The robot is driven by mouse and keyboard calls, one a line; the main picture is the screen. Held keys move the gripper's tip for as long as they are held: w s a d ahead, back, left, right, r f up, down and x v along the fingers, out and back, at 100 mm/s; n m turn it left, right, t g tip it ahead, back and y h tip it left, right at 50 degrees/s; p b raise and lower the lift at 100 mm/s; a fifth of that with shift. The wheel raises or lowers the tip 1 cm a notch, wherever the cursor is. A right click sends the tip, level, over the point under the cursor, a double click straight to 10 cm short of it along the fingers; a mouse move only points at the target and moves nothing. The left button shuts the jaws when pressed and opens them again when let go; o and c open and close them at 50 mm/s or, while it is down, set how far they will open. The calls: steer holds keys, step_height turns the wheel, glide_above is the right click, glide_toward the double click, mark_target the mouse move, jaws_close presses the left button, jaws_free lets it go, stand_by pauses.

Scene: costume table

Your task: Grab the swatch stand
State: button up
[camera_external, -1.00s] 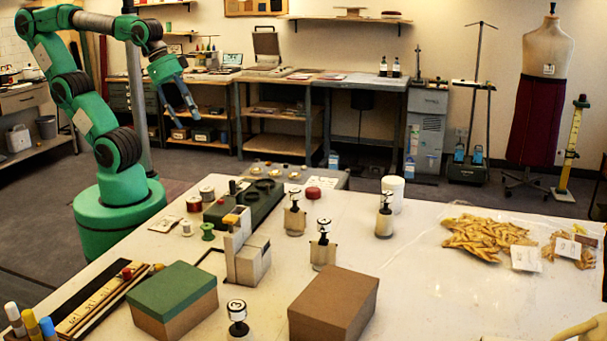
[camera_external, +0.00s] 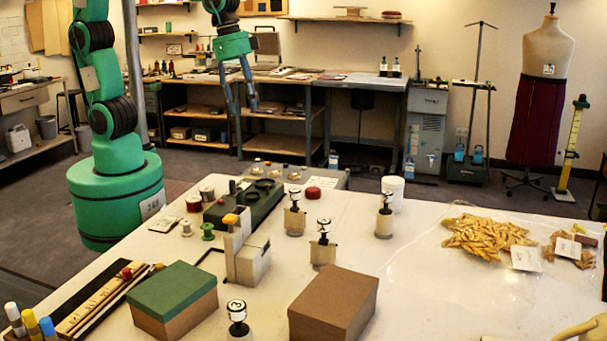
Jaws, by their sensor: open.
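My gripper (camera_external: 241,112) is open and empty, pointing down in the air beyond the table's far left side. I cannot tell for sure which thing is the swatch stand. A pale grey block with an upright plate and an orange knob (camera_external: 250,262) stands at the table's left middle; it may be the stand. A green tray with black rings (camera_external: 238,210) lies just behind it. My gripper is well apart from both and higher up.
The white table (camera_external: 440,290) also holds a green-lidded box (camera_external: 172,298), a brown box (camera_external: 335,302), several black-handled stamps (camera_external: 323,250), thread spools (camera_external: 207,231), a white canister (camera_external: 393,192) and a pasta-like heap (camera_external: 488,237). Its right-front surface is mostly clear.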

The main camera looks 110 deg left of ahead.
steer(key=w+d+f+g+p, duration=0.1)
steer(key=w+d+f+p, duration=0.15)
steer(key=w+p, duration=0.45)
steer(key=m+g+p, duration=0.1)
steer(key=g+p, duration=0.1)
steer(key=p, duration=0.1)
glide_above(295, 190)
step_height(295, 190, down, 7)
steer(key=shift+w+d, duration=0.1)
steer(key=shift+f, duration=4.2)
steer(key=shift+f, duration=0.15)
steer(key=shift+f+p, duration=0.4)
steer(key=shift+f, duration=2.1)
